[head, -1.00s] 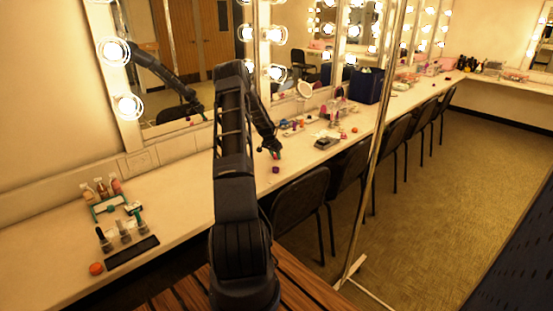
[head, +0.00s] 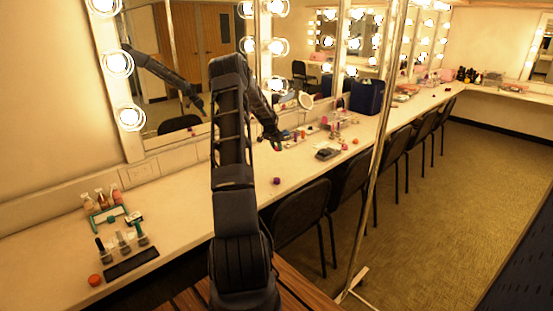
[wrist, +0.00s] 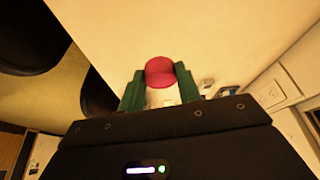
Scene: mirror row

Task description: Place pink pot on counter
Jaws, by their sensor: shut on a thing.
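The pink pot (wrist: 160,72) is a small, round, reddish-pink thing in the wrist view. It sits between the two green fingertips of my gripper (wrist: 160,83), which are shut on it. In the head view my gripper (head: 278,144) is over the long pale counter (head: 185,188), near its back. The pot is too small and too hidden there to make out. The wrist view shows the counter (wrist: 220,40) behind the pot; I cannot tell the height gap.
A small purple pot (head: 277,181) stands on the counter near its front edge. A grey box (head: 328,153) and several cosmetics lie to the right. Bottles, a black tray (head: 132,263) and an orange-red pot (head: 94,280) stand at left. Chairs (head: 300,213) line the front.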

